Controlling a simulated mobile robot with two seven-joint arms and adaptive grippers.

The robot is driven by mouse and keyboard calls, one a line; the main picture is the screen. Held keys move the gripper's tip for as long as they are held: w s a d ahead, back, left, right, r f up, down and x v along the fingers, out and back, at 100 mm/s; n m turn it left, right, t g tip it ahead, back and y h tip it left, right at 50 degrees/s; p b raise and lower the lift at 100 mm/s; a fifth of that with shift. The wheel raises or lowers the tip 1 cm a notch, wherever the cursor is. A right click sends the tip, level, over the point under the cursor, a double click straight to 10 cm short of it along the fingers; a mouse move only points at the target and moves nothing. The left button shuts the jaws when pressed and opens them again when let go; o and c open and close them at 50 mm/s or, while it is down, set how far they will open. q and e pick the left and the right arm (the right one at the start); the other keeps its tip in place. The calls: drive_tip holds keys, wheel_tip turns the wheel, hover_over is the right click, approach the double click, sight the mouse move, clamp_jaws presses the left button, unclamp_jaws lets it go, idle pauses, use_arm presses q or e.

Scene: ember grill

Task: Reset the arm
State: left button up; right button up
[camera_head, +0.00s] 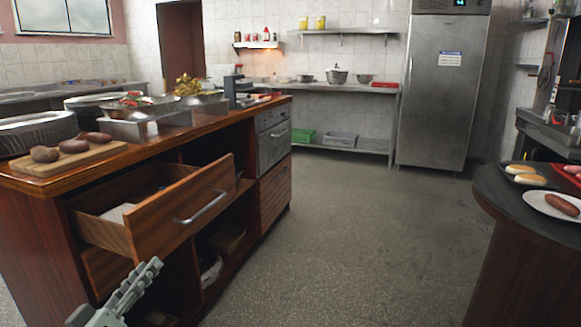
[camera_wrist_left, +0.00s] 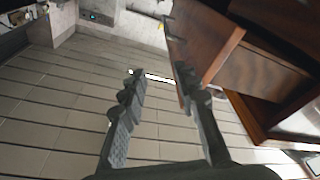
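My left gripper (camera_head: 150,268) shows at the bottom left of the head view, in front of and below the open drawer (camera_head: 167,212). In the left wrist view its two fingers stand apart (camera_wrist_left: 159,75) with nothing between them, so it is open and empty. The tiled floor shows beyond the fingers, and wooden furniture (camera_wrist_left: 275,72) is on the right of that view. I cannot tell whether the gripper touches anything, but no contact shows. My right gripper is in neither view.
A dark round table (camera_head: 495,190) with food plates stands at the right. The floor (camera_head: 350,230) between is clear. A steel fridge (camera_head: 440,100) stands behind.

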use_arm(q)
drive_tip(key=s+a+f+m+g+y, duration=0.1)
drive_tip(key=s+a+f+m+g, duration=0.15)
drive_tip(key=f, duration=0.45)
drive_tip(key=s+a+f+m+g+y, duration=0.1)
drive_tip(key=s+a+f+g+y, duration=0.15)
drive_tip(key=f, duration=0.55)
drive_tip(key=s+a+f+m+g+y, duration=0.1)
drive_tip(key=s+f+m+g, duration=0.15)
drive_tip(key=f, duration=0.45)
drive_tip(key=s+a+f+m+g+y, duration=0.1)
drive_tip(key=s+a+f+g+y, duration=0.1)
drive_tip(key=s+a+f+g, duration=0.45)
drive_tip(key=s+a+f+m+g+y, duration=0.1)
drive_tip(key=s+a+f+y, duration=0.25)
drive_tip(key=s, duration=0.55)
drive_tip(key=s+d+f+n+h, duration=0.1)
drive_tip(key=d+f+h, duration=0.1)
drive_tip(key=d, duration=0.6)
drive_tip(key=s+d+f+n+g+h, duration=0.1)
drive_tip(key=d+f+h, duration=0.1)
drive_tip(key=d, duration=0.7)
drive_tip(key=shift+s+d+f+n, duration=0.25)
drive_tip(key=shift+d+f+n, duration=0.05)
drive_tip(key=shift+f, duration=0.6)
